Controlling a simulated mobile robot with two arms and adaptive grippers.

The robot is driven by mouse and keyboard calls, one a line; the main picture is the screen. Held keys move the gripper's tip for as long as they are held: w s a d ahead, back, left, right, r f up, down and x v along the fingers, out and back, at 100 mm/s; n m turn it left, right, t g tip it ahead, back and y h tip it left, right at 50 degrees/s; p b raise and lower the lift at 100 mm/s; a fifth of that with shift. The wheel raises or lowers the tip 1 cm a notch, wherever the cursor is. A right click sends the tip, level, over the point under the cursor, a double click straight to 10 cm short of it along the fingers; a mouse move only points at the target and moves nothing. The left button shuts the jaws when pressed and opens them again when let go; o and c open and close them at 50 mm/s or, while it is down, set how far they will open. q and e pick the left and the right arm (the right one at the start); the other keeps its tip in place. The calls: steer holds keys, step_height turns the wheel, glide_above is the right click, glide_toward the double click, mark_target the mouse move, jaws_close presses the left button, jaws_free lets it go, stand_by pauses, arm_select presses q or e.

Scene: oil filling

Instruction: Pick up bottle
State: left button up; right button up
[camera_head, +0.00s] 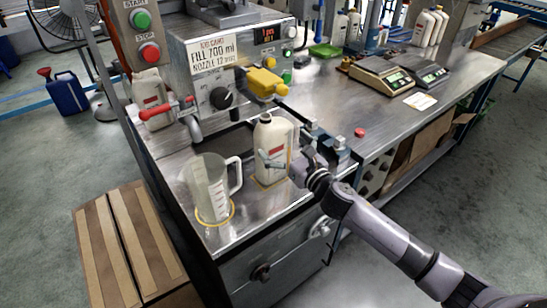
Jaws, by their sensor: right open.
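A cream-white bottle (266,133) with a side handle and a red mark on its label stands upright on the metal top of the filling machine, on a yellow-outlined spot. My right gripper (283,161) is open at the bottle's right side, and its dark parts overlap the lower bottle. Whether the fingers touch the bottle is hard to tell. My left gripper is not in view.
A clear measuring jug (207,188) stands left of the bottle on another yellow ring. A red-handled tap (190,120) and a yellow nozzle part (262,83) sit behind. Scales (380,77) stand on the right-hand bench. A cardboard box (128,245) is at lower left.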

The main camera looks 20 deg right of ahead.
steer(key=x, duration=0.2)
steer(key=p+x, duration=0.1)
steer(key=x, duration=0.1)
steer(key=shift+d+r, duration=0.1)
steer(key=shift+r, duration=0.15)
steer(key=shift+w+f, duration=0.1)
steer(key=shift+w, duration=0.5)
steer(key=shift+c, duration=0.2)
steer(key=c, duration=1.6)
steer(key=shift+c, duration=0.2)
